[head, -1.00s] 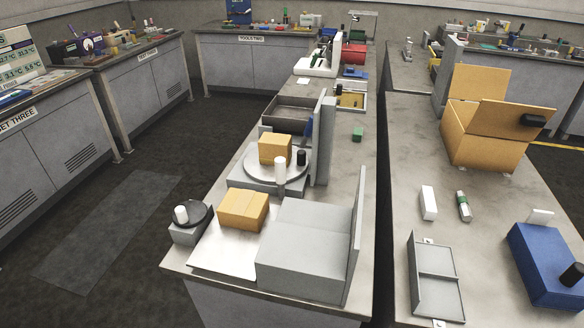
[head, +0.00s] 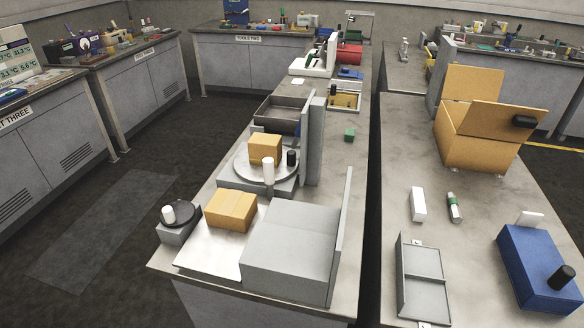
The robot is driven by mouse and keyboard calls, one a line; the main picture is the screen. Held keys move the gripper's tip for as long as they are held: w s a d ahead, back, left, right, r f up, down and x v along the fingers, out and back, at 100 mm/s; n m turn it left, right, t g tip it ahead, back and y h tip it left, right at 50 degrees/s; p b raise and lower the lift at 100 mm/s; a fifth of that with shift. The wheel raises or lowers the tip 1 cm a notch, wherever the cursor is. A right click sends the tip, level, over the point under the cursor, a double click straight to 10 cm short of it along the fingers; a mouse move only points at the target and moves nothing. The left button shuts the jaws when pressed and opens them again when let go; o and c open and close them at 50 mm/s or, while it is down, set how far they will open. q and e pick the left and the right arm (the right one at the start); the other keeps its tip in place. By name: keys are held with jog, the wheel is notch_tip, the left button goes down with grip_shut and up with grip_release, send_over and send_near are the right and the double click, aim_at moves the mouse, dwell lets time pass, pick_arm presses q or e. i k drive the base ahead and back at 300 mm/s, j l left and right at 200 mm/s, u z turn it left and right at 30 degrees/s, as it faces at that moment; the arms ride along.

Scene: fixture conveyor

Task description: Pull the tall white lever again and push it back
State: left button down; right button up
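A tall white upright post (head: 268,172), which looks like the white lever, stands at the front edge of a round grey turntable (head: 244,172) on the middle bench. A shorter black post (head: 291,158) stands to its right. A cardboard box (head: 265,148) sits on the turntable behind the white post. A second cardboard box (head: 231,209) lies in front on a pale plate (head: 206,256). A short white knob (head: 168,214) stands on a black disc (head: 186,214) at the bench's left corner. Neither of my grippers is in view.
A grey block (head: 285,240) with an upright panel (head: 340,235) fills the bench's front right. A dark tray (head: 277,112) lies behind the turntable. The right bench holds an open carton (head: 470,145), a blue box (head: 535,262) and a grey divided tray (head: 424,262). The floor at left is clear.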

aim_at(268, 162)
jog(key=l+z, duration=0.15)
jog(key=l, duration=0.55)
jog(key=i+l+z, duration=0.15)
jog(key=l, duration=0.5)
